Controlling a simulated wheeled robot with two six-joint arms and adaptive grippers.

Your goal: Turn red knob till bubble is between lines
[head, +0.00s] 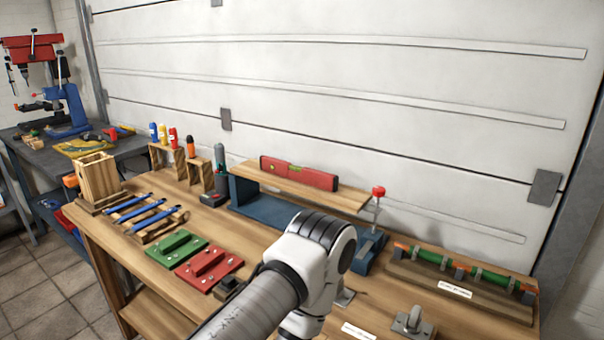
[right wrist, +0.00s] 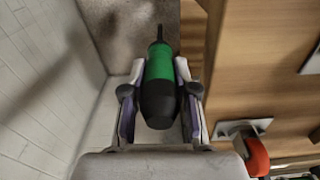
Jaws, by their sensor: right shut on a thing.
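A red spirit level (head: 298,173) lies on a wooden board (head: 330,192) above a blue metal base (head: 262,208). Its vial shows as a small yellow-green spot; the bubble and lines are too small to read. The red knob (head: 379,191) stands on an upright screw at the board's right end. My right gripper (right wrist: 160,75) is shut on a green and black handle (right wrist: 160,68) with a thin dark shaft, like a screwdriver. It is apart from the knob, which is not visible in the right wrist view. My left gripper is in neither view.
A white arm of mine crosses the workbench front (head: 185,230). Green (head: 178,250) and red (head: 210,268) blocks, blue-handled tools (head: 145,212) and a wooden box (head: 98,178) stand left. A rack with a green bar (head: 460,265) and a metal clamp (head: 413,322) are right.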

